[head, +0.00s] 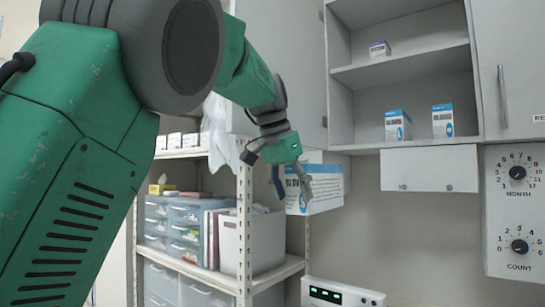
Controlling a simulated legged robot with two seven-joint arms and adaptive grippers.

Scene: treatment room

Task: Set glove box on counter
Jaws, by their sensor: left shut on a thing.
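My left arm comes in from the left and fills much of the head view. The box is held in the air below the wall cabinet, to the right of the shelf rack. The gripper's fingers cover part of its left side. My right gripper is not in view. No counter surface can be made out in this view.
An open wall cabinet (400,78) holds several small boxes. A metal rack (244,230) with drawers and a white bin (263,243) stands left of the box. A white device (340,295) with green displays is at the bottom. A dial panel (518,215) is at right.

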